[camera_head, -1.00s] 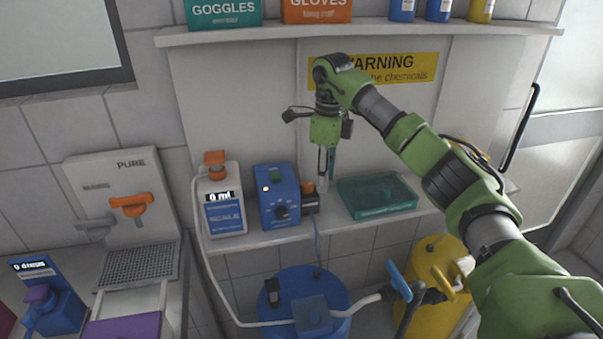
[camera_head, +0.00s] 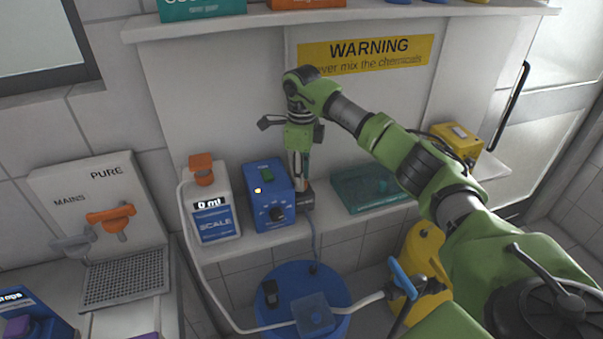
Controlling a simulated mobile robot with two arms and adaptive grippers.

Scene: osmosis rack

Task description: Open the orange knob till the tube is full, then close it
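An orange tap knob (camera_head: 112,218) is on the PURE and MAINS panel at the left. A bottle marked SCALE (camera_head: 215,215), reading 0 ml, has an orange cap (camera_head: 201,168). A white tube (camera_head: 205,290) runs from the bottle down to a blue drum. My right gripper (camera_head: 300,178) points down over a small dark block (camera_head: 306,200) at the right side of a blue control box (camera_head: 268,195). Its fingers are small and overlap the block; I cannot tell their gap or whether they touch or hold anything. My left gripper is not in view.
The teal tray (camera_head: 370,190) lies on the shelf right of my gripper, with a yellow box (camera_head: 455,140) farther right. Below stand the blue drum (camera_head: 285,328) and a yellow container (camera_head: 420,250) with a blue handle (camera_head: 403,278). A shelf (camera_head: 340,15) runs above.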

